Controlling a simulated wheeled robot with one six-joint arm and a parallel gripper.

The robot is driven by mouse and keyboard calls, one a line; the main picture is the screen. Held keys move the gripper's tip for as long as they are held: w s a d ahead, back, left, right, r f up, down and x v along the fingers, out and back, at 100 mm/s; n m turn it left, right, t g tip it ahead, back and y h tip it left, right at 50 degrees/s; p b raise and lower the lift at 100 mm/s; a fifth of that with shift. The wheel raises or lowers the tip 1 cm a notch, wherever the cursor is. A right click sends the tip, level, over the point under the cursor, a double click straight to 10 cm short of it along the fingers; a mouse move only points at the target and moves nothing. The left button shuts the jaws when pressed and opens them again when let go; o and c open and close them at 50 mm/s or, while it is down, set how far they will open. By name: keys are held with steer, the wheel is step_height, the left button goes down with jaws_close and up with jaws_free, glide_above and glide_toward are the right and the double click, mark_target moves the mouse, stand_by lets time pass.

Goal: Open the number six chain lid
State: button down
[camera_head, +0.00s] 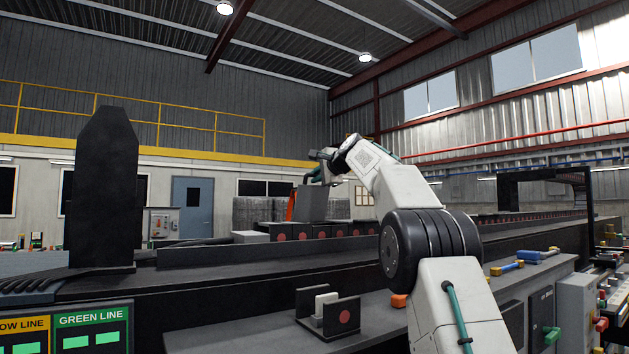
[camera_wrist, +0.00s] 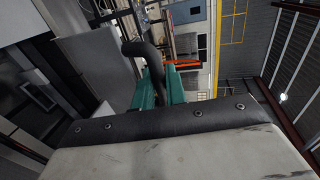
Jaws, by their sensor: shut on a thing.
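My gripper (camera_head: 312,174) is at the end of my raised arm, in the middle of the head view. It is beside the top of a grey plate-like lid (camera_head: 312,203), which stands up above a row of dark chain links. In the wrist view my gripper's teal fingers (camera_wrist: 163,84) are shut on a curved black handle (camera_wrist: 142,50). A grey flat panel, seemingly the same lid (camera_wrist: 92,65), is left of the fingers. The fingertips are partly hidden by the handle, and no number can be read on the lid.
A row of dark blocks with red dots (camera_head: 327,232) runs along the conveyor. A tall dark plate (camera_head: 104,190) stands at left.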

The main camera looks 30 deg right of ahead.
steer(key=shift+w+d+r, duration=0.15)
steer(key=shift+w+d, duration=0.15)
steer(key=shift+w, duration=0.35)
steer(key=c, duration=1.5)
jaws_free()
steer(key=shift+a, duration=0.2)
steer(key=v, duration=0.7)
steer(key=shift+s, duration=0.4)
